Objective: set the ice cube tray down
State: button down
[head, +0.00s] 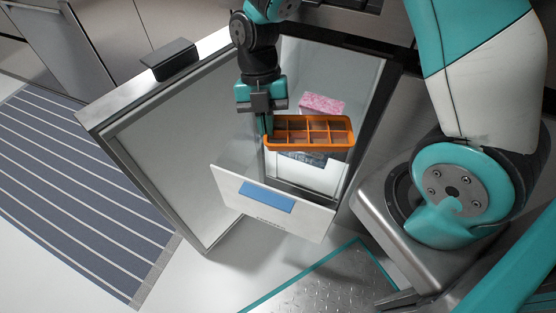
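The ice cube tray (341,146) is orange with several compartments. It is up in the air over an open white drawer (224,184) and looks about level. My gripper (267,125) is at the tray's left end and points down, with its fingers on the tray's left edge. It looks shut on that edge, though the far finger is hard to make out. The tray hides part of the drawer's inside.
The drawer has a blue label (267,196) on its front and sits in an open cabinet with its door (170,140) swung left. A pink speckled package (322,103) and a dark package (303,158) are in the drawer. A striped runner (75,190) lies on the floor at left.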

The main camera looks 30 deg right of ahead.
notch_tip(320, 180, down, 15)
jog(key=b, duration=0.2)
jog(key=shift+f+b, duration=0.1)
jog(key=shift+b, duration=0.2)
jog(key=shift+f, duration=0.1)
jog(key=shift+f+b, duration=0.3)
jog(key=shift+f, duration=0.1)
jog(key=shift+f, duration=0.15)
jog(key=c, duration=1.4)
grip_release()
jog(key=shift+o, duration=0.2)
